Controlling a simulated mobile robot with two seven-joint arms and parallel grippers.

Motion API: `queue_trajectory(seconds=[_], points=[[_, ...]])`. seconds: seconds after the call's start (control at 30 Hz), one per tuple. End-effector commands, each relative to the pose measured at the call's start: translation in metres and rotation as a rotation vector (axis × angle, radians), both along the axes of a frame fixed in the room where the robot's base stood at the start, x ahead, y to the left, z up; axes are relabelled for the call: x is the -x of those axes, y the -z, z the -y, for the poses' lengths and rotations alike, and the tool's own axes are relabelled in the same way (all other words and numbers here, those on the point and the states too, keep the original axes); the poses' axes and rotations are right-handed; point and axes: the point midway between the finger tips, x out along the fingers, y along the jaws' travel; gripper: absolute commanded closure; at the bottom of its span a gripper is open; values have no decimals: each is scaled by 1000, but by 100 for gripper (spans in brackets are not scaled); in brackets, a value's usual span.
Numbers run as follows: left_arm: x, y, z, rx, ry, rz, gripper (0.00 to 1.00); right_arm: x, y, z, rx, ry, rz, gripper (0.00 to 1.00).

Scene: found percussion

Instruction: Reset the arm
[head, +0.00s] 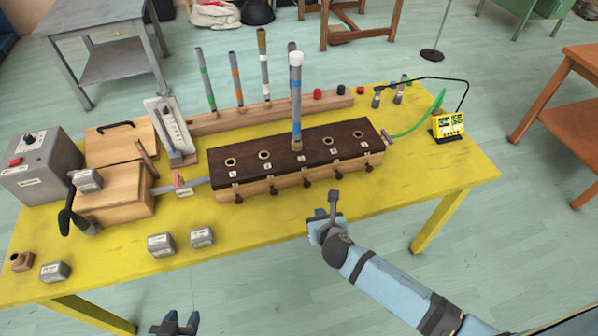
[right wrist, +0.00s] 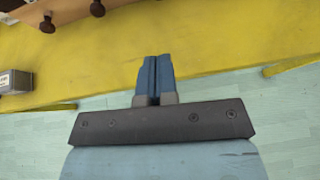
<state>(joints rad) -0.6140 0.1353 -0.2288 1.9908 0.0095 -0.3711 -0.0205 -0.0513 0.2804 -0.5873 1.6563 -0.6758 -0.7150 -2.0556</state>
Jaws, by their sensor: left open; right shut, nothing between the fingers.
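My right gripper (head: 317,230) is at the table's front edge in the head view, in front of the dark-topped wooden box (head: 343,136). Its blue fingers are pressed together with nothing between them, as the right wrist view (right wrist: 154,72) shows. It is apart from the box and its knobs. My left gripper (head: 178,324) is at the bottom edge of the head view, in front of the table. Its two dark fingers are spread and empty. Most of the left arm is out of view.
The yellow table (head: 255,222) holds a banded tube (head: 296,100) standing in the box, several grey blocks (head: 161,245), a wooden crate (head: 113,193), a grey control unit (head: 40,165) and a yellow device (head: 448,125). The front right of the tabletop is mostly clear.

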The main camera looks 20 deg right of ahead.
Motion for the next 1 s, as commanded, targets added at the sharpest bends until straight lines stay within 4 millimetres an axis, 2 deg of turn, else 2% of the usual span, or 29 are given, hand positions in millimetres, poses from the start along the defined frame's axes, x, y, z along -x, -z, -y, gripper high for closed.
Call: queue_trajectory(seconds=[0.13, 0.23, 0.43, 0.7, 0.83, 1.0], points=[[2, 1, 0, 0, 2, -4, 57, 6, 2, -1, -57, 23, -9, 100], [2, 0, 0, 0, 2, -4, 57, 22, 6, -4, -246, 105, -37, 100], [2, -1, 0, 0, 2, -4, 57, 77, 13, -10, -939, 459, -144, 100], [2, -3, -1, -2, 0, -3, 57, 147, 3, -1, -1891, 1076, -270, 100], [2, -3, -2, -3, -2, -2, 57, 171, -5, 9, -2236, 1329, -300, 100], [2, -3, -2, -3, -2, -3, 57, 187, -12, 17, -2487, 1520, -314, 100]])
